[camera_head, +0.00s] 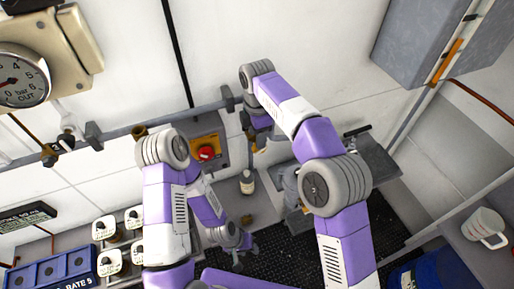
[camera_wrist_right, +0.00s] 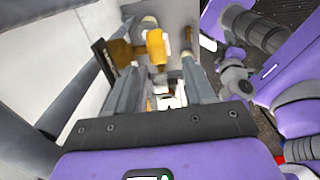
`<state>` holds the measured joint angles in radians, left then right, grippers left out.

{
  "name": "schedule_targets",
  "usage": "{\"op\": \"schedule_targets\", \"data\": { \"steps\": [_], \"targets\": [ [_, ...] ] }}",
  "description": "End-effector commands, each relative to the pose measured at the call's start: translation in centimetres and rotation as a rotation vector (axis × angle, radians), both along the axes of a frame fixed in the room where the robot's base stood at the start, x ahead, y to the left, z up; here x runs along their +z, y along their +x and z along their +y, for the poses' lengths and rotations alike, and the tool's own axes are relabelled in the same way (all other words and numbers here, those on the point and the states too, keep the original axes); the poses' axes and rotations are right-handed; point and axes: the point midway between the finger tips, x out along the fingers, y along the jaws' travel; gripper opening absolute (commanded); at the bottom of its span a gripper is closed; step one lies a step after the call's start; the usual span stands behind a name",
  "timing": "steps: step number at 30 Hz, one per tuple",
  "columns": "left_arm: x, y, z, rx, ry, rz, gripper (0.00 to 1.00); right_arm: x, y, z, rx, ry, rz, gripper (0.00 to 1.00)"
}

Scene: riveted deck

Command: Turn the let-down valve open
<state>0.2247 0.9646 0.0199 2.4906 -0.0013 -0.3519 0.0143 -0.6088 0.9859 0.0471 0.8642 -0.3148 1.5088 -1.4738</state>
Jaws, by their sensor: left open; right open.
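A yellow handle (camera_wrist_right: 155,47) with a brass-coloured body (camera_wrist_right: 120,52) beside it shows in the right wrist view, on grey pipework; it looks like the let-down valve. My right gripper (camera_wrist_right: 160,70) is open, its two grey fingers pointing at the yellow handle, which shows between and just beyond the tips. I cannot tell whether they touch. In the head view my right gripper (camera_head: 262,140) is by the wall pipe and largely hides the valve. My left gripper (camera_head: 240,256) is open and empty, low over the dark deck.
A pressure gauge (camera_head: 20,80) is at the upper left, and a pipe (camera_head: 185,116) runs along the wall. A red knob (camera_head: 206,153) and a bottle (camera_head: 247,183) are between my arms. A blue rack (camera_head: 50,272) is lower left; a mug (camera_head: 485,228) is at right.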

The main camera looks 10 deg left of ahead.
Motion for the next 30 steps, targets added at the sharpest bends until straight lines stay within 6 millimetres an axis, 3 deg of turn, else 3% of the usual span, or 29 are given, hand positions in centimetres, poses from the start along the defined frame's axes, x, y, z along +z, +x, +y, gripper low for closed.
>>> {"op": "schedule_targets", "data": {
  "steps": [3, 10, 22, 30],
  "targets": [
    [-0.4, 0.0, 0.0, 0.000, 0.000, 0.000, 0.43, -2.2, 0.0, -0.1, -0.001, -0.004, 0.003, 0.53],
    [-0.6, 0.0, 0.0, 0.000, 0.000, 0.000, 0.43, -5.3, 0.0, -0.1, -0.002, -0.005, 0.002, 0.53],
    [-0.6, 0.0, 0.0, 0.000, 0.000, 0.000, 0.43, -6.2, 0.0, -0.1, -0.002, -0.004, 0.000, 0.53],
    [-0.6, 0.0, 0.0, 0.000, 0.000, 0.000, 0.43, -6.1, 0.0, -0.1, -0.002, -0.004, -0.001, 0.12]
  ]
}}
